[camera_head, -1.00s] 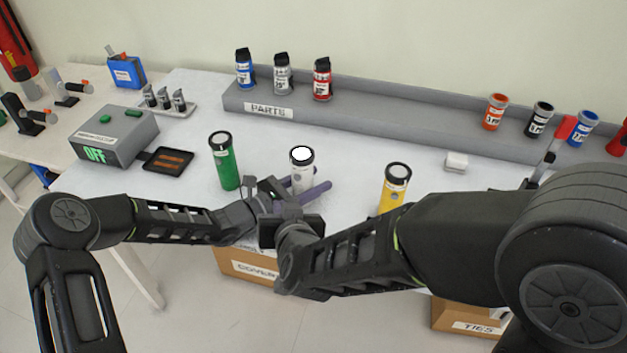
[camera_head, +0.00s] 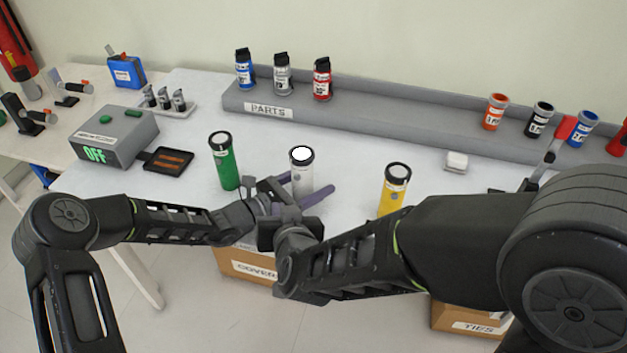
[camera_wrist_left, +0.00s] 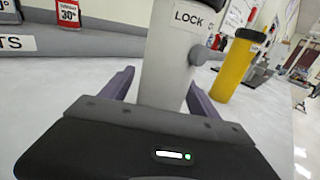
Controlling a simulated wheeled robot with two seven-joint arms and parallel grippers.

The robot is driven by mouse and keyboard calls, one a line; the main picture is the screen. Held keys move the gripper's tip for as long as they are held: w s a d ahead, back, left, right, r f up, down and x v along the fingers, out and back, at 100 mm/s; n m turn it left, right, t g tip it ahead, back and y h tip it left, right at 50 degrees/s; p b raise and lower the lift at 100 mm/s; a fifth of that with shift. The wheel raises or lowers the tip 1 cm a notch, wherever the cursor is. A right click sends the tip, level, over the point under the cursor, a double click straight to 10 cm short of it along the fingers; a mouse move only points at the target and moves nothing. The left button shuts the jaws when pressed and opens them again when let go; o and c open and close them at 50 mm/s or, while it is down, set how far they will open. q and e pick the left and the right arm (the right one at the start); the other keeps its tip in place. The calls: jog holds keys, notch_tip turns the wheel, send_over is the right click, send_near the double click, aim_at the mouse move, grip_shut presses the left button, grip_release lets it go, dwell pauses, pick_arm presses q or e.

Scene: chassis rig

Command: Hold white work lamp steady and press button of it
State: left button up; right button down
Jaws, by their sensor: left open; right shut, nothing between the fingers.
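The white work lamp (camera_head: 302,178) stands upright on the table, its round top bright white. My left gripper (camera_head: 311,192) is open, with its purple fingers around the lamp's lower body. In the left wrist view the lamp (camera_wrist_left: 165,65) stands between the two spread fingers, with a "LOCK" label near the top edge. A grey bump (camera_wrist_left: 200,56) shows on its side; I cannot tell if it is the button.
A green lamp (camera_head: 224,165) stands to the left and a yellow lamp (camera_head: 394,190) to the right. A grey box reading "OFF" (camera_head: 122,132) and a dark tray (camera_head: 168,161) are further left. The grey "PARTS" shelf (camera_head: 400,124) runs along the back.

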pick_arm(q)
jog(key=v, duration=1.2)
jog(key=shift+w, duration=0.1)
